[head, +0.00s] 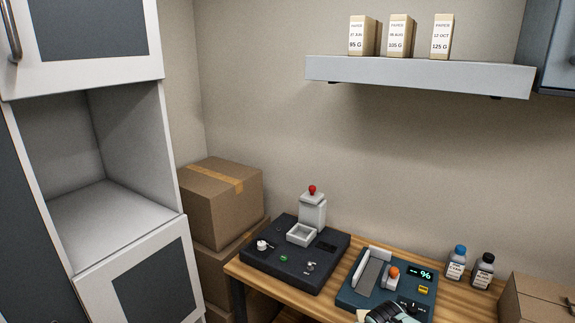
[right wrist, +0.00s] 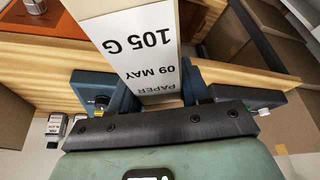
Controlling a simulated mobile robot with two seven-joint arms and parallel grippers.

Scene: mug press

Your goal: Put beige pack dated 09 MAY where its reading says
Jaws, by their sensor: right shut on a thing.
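The beige pack (right wrist: 140,45) fills the top middle of the right wrist view. Its white label reads PAPER, 09 MAY, 105 G, upside down there. My right gripper (head: 388,314) is shut on this pack; in the head view only part of the gripper shows at the bottom edge, by the front of the teal meter. The teal meter (head: 350,296) has a grey slot, an orange knob, a yellow button and a display (head: 420,273) showing "- %", with no number. My left gripper is not in view.
A wall shelf (head: 420,76) bears three beige packs marked 95 G, 105 G and 125 G. A black device (head: 275,267) with a white tray and red knob stands on the wooden table. Two bottles (head: 456,265) and a cardboard box (head: 540,300) are at right. An open cabinet is at left.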

